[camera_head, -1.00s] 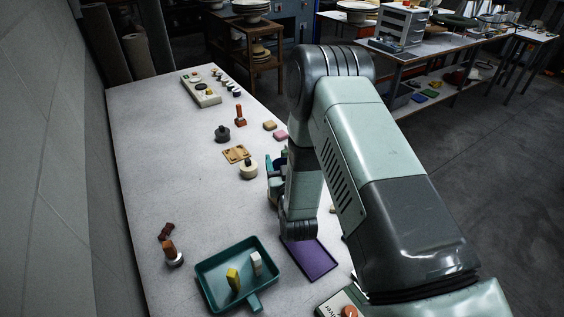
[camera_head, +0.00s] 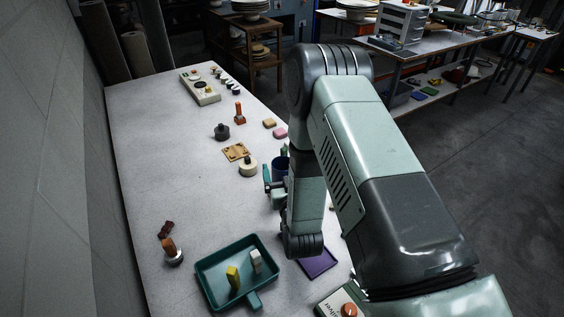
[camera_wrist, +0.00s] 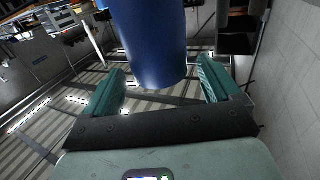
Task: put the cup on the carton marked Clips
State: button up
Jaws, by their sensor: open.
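A dark blue cup (camera_head: 281,168) stands at the right side of the long table, partly hidden by my arm. In the wrist view, a large blue rounded body, which looks like the cup (camera_wrist: 152,45), fills the top middle, in line with the gap between my fingers. My gripper (camera_head: 270,186) is beside the cup on its near side, open, with teal fingers. In the wrist view my gripper (camera_wrist: 162,84) has its fingers apart; I cannot tell whether they touch the cup. A carton (camera_head: 338,303) at the bottom edge bears partly cut-off lettering. I cannot read Clips anywhere.
A teal tray (camera_head: 207,283) with yellow and pale blocks stands in front. A purple tray (camera_head: 318,264) is partly behind my arm. A cream round pot (camera_head: 248,168), a dark weight (camera_head: 222,132) and pink and tan blocks are near the cup. The table's left middle is clear.

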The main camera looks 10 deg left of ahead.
jog(key=shift+v, duration=1.5)
jog(key=w+d+r+g+h, duration=0.1)
jog(key=w+d+r+g, duration=0.15)
jog(key=r, duration=0.55)
jog(key=w+d+r+g+h, duration=0.1)
jog(key=w+d+r+h, duration=0.2)
jog(key=r, duration=0.6)
jog(key=s+d+r+m+g, duration=0.2)
jog(key=s+d+r+g, duration=0.1)
jog(key=s+d+r, duration=0.5)
jog(key=s+d+r+m+g+h, duration=0.1)
jog(key=s+d+r+g, duration=0.1)
jog(key=s, duration=0.7)
jog(key=s+d+r+g+h, duration=0.1)
jog(key=s+d+r, duration=0.4)
jog(key=s, duration=0.5)
jog(key=shift+s+d+m+g+h, duration=0.3)
jog(key=shift+d+m+g+h, duration=0.1)
jog(key=shift+g, duration=0.15)
jog(key=shift+r, duration=0.1)
